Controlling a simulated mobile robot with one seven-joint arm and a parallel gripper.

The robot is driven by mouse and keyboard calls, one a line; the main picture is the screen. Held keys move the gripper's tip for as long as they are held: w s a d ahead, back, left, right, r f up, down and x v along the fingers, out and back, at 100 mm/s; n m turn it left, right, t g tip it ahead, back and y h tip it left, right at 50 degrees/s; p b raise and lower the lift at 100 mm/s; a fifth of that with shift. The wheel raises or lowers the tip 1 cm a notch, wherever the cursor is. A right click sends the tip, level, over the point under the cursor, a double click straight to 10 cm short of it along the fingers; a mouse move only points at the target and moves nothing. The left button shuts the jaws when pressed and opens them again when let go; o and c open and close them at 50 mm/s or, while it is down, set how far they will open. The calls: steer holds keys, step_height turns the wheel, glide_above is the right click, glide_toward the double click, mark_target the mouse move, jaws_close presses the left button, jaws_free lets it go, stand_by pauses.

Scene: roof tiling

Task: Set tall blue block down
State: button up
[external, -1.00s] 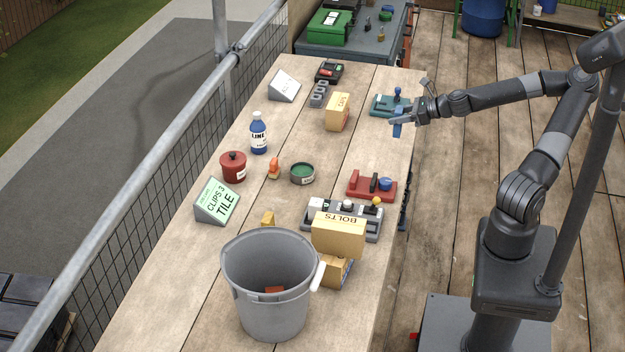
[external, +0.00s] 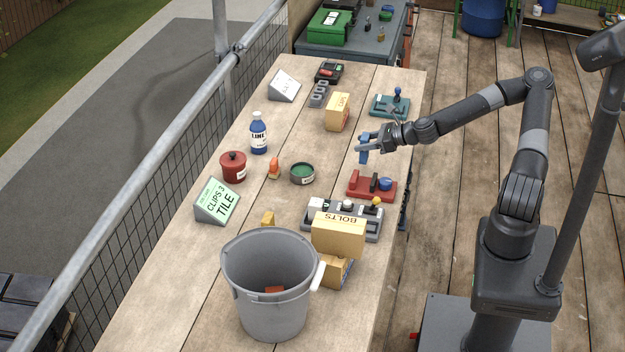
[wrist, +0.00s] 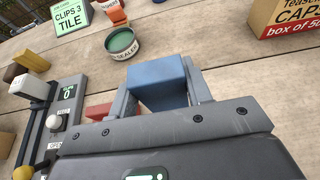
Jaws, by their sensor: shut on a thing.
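My gripper (external: 367,148) is shut on the tall blue block (external: 364,152), which hangs upright between the fingers. The block (wrist: 157,82) also shows in the wrist view, held between both fingers. It is above the table (external: 310,258), between the teal holder (external: 389,106) and the red holder (external: 359,188). The red holder carries a blue round piece and a dark piece. How far the block's lower end is from the table is hard to tell.
A green sealer tin (external: 302,173), an orange piece (external: 274,168) and a caps box (external: 338,111) stand left of the gripper. A grey switch panel (external: 316,226), bolts box (external: 338,238) and bucket (external: 245,300) stand nearer the front. Bare planks lie between the caps box and tin.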

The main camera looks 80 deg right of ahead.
steer(key=shift+f, duration=1.6)
steer(key=o, duration=1)
steer(key=shift+f, duration=0.15)
steer(key=shift+s+r, duration=0.1)
steer(key=shift+r, duration=0.1)
steer(key=v, duration=1.1)
steer(key=shift+s+r, duration=0.2)
steer(key=shift+s, duration=0.15)
